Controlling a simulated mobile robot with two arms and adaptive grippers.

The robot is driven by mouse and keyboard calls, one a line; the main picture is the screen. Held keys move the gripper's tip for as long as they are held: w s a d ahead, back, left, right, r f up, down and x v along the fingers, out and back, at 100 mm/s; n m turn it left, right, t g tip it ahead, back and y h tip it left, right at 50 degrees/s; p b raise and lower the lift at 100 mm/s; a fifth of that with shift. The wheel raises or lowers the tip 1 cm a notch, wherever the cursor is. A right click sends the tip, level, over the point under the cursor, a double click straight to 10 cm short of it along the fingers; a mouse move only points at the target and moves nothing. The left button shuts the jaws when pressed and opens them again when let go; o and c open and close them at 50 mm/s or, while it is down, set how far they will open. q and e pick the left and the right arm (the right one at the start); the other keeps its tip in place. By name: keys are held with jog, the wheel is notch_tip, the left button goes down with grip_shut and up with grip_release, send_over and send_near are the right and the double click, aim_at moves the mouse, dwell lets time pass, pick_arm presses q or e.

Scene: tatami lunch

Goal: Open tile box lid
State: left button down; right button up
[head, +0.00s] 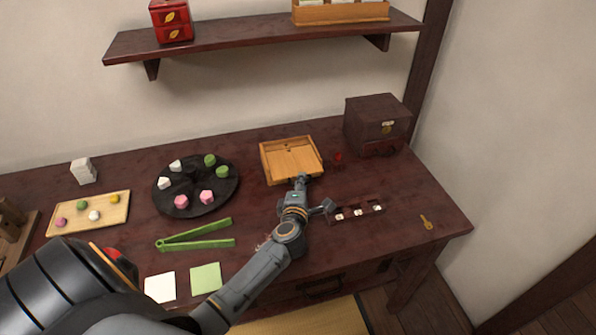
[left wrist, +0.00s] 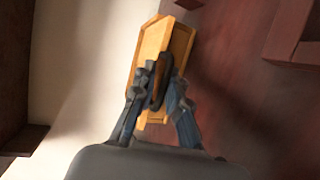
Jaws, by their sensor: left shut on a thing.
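The light wooden tile box (head: 263,165) stands on the dark table, right of centre, with a raised rim around a flat wooden lid (head: 287,160). It also shows in the left wrist view (left wrist: 180,45). My left gripper (head: 301,180) is at the box's front edge. In the left wrist view my left gripper (left wrist: 158,85) is shut on a dark, rounded part at the lid. The fingers hide part of it, and I cannot tell how it joins the lid. My right gripper is not in view.
A dark tile rack (head: 370,208) with white tiles lies right of my left arm. A dark locked chest (head: 377,122) stands behind, and a brass key (head: 427,221) lies at right. A black round plate (head: 222,192) with sweets and green tongs (head: 205,243) lie left.

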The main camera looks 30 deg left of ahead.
pick_arm(q)
jog(key=s+d, duration=0.3)
jog(key=s+d+p, duration=0.1)
jog(key=d, duration=0.1)
jog(key=shift+s+f, duration=0.2)
jog(key=shift+f, duration=0.2)
jog(key=c, duration=1.5)
grip_release()
jog(key=shift+w+a, duration=0.1)
jog(key=shift+o, duration=0.2)
jog(key=shift+w, duration=0.1)
jog(key=shift+r, duration=0.15)
jog(key=v, duration=1.1)
jog(key=shift+s+r, duration=0.1)
jog(key=shift+s, duration=0.15)
jog(key=shift+s+d, duration=0.2)
